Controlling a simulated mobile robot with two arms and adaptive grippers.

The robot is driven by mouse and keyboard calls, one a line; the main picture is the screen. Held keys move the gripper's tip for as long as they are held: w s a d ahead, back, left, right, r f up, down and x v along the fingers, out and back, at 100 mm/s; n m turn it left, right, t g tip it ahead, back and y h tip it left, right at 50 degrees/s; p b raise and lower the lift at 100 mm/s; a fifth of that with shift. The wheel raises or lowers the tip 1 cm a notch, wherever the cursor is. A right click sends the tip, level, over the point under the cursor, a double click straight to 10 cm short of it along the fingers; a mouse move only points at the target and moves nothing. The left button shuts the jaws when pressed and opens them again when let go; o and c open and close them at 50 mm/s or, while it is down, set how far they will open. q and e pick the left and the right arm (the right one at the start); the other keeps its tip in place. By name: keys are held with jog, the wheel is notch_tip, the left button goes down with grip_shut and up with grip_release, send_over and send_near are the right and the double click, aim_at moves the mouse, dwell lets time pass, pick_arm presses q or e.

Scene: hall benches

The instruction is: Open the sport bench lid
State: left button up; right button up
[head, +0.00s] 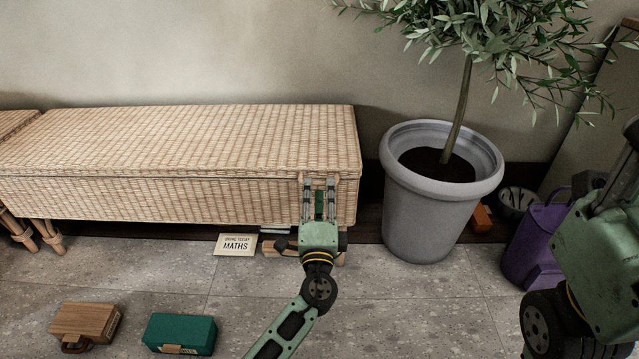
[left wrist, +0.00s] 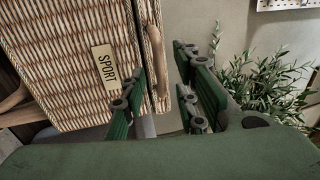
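The wicker sport bench (head: 130,200) stands against the wall, and its lid (head: 200,135) lies shut. In the left wrist view the SPORT label (left wrist: 105,68) shows on the bench front, beside the lid's rim (left wrist: 155,65). My left gripper (head: 319,182) is at the lid's front edge near the right end. Its fingers are spread, one on each side of the rim in the left wrist view (left wrist: 165,90); I cannot tell whether they touch it. My right gripper (head: 618,185) is close at the right edge, partly cut off, its finger opening unclear.
A grey pot (head: 425,215) with a small tree stands right of the bench. A MATHS sign (head: 236,245) is on the floor by the bench. A wooden box (head: 85,322) and a green box (head: 180,334) lie on the floor in front.

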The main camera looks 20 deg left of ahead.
aim_at(319, 182)
pick_arm(q)
jog(key=shift+b+x, duration=0.3)
jog(key=shift+x, duration=1.55)
grip_shut()
